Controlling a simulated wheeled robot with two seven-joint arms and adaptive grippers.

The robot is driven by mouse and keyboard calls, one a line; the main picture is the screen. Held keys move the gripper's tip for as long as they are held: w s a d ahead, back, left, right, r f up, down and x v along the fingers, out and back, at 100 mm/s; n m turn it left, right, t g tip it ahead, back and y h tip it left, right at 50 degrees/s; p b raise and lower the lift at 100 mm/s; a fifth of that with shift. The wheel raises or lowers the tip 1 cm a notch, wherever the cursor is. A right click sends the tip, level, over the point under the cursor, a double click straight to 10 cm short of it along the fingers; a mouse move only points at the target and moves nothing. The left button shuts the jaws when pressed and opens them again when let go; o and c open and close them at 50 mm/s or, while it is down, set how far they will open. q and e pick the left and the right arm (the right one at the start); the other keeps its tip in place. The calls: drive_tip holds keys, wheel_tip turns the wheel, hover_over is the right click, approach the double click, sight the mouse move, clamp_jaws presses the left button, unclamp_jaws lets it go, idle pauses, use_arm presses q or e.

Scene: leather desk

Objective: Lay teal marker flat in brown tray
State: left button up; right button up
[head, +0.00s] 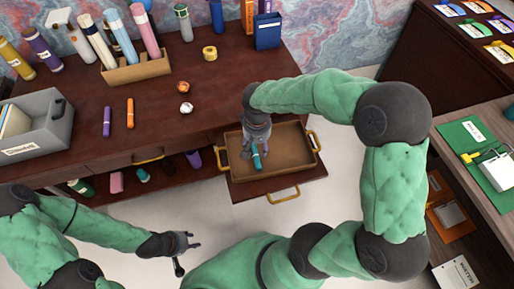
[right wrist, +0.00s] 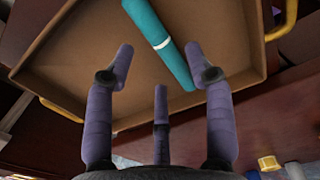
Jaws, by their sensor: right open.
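The teal marker (head: 257,161) with a white band lies in the brown tray (head: 290,150), near its left part. In the right wrist view the marker (right wrist: 160,42) appears to lie flat on the tray floor (right wrist: 85,55), one end close to the tray wall. My right gripper (head: 254,148) is over the tray, its fingers (right wrist: 160,65) spread apart with the marker beyond them and not gripped. My left gripper (head: 188,256) is empty, fingers apart, low in front of the desk and away from the tray.
The tray has gold handles and sits on a pulled-out drawer (head: 245,190). A grey box (head: 50,125) stands at left. The tray's right half is clear.

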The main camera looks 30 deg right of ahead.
sight(257, 153)
wheel_tip(257, 153, up, 9)
drive_tip(key=p, duration=0.2)
drive_tip(key=shift+p, duration=0.35)
